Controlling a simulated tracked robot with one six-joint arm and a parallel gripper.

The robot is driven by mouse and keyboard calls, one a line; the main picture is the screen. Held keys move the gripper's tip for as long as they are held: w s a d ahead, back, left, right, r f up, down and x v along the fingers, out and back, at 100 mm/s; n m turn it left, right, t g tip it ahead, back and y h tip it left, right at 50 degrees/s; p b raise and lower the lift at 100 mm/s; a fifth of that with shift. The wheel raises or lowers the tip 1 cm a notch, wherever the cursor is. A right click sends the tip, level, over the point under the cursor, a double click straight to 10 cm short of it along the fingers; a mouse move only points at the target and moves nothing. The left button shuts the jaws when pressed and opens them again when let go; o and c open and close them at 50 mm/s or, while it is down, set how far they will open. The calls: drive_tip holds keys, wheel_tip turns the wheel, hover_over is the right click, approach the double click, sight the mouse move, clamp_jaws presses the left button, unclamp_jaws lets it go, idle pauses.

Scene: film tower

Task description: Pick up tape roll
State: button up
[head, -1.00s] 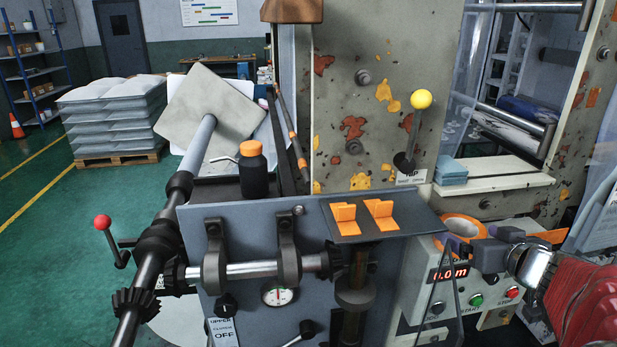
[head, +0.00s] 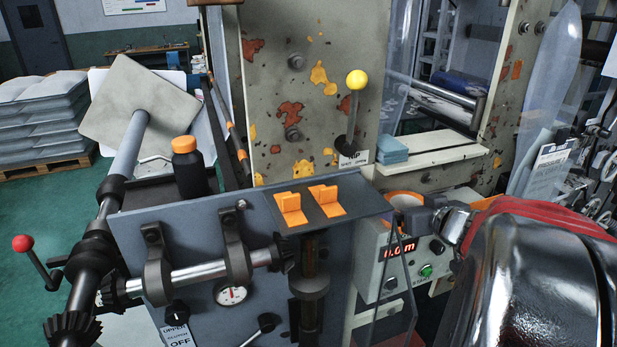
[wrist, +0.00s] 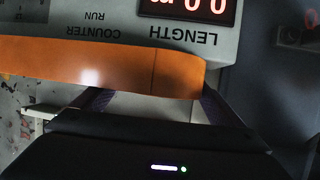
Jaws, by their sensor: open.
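The tape roll (head: 387,197) is an orange ring lying on top of the control box, partly hidden by my gripper in the head view. In the wrist view the tape roll (wrist: 110,65) shows close up as a wide orange band from the left edge to right of the middle. My gripper (wrist: 150,103) is open, with its dark fingers reaching to the band's lower edge. I cannot tell whether any of the roll is between the fingers. In the head view my gripper (head: 412,218) is at the roll's near right side.
The control box (head: 370,260) has a red length display and buttons. A clear hanging sheet (head: 552,80) is at the right.

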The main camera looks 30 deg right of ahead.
drive_tip(key=shift+c, duration=0.6)
drive_tip(key=c, duration=0.7)
drive_tip(key=shift+c, duration=0.2)
drive_tip(key=shift+r, duration=0.1)
drive_tip(key=shift+r, duration=0.8)
wheel_tip(320, 180, up, 2)
drive_tip(key=shift+r, duration=0.1)
drive_tip(key=s+d, duration=0.3)
drive_tip(key=s, duration=1.4)
drive_tip(key=shift+s+d+f, duration=0.15)
drive_tip(key=shift+s+f, duration=0.1)
drive_tip(key=shift+s, duration=0.15)
